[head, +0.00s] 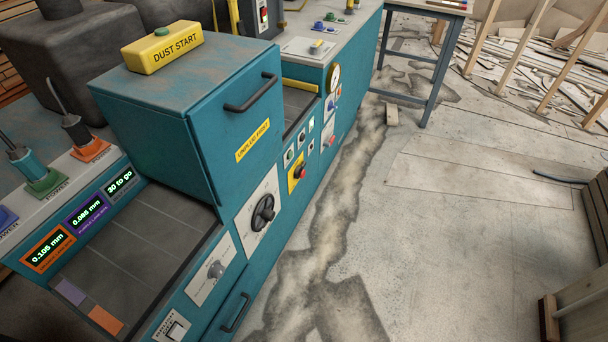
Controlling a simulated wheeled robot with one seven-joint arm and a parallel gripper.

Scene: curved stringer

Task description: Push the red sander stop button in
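A teal machine (160,130) fills the left and middle. On its right side face, a red round button (299,172) sits on a yellow plate. Another red button (331,141) shows on a white plate farther back. A small red spot also shows on a dark box (264,15) at the top. Their labels are too small to read, so I cannot tell which is the sander stop button, or whether any is pushed in. My gripper is not in view.
A black rotary knob (262,213), a drawer-like handle (236,312) and a hood handle (252,93) stick out from the machine. A grey-legged table (432,82) stands at the back. The stained floor right of the machine is mostly clear. Wooden crates (575,312) stand at lower right.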

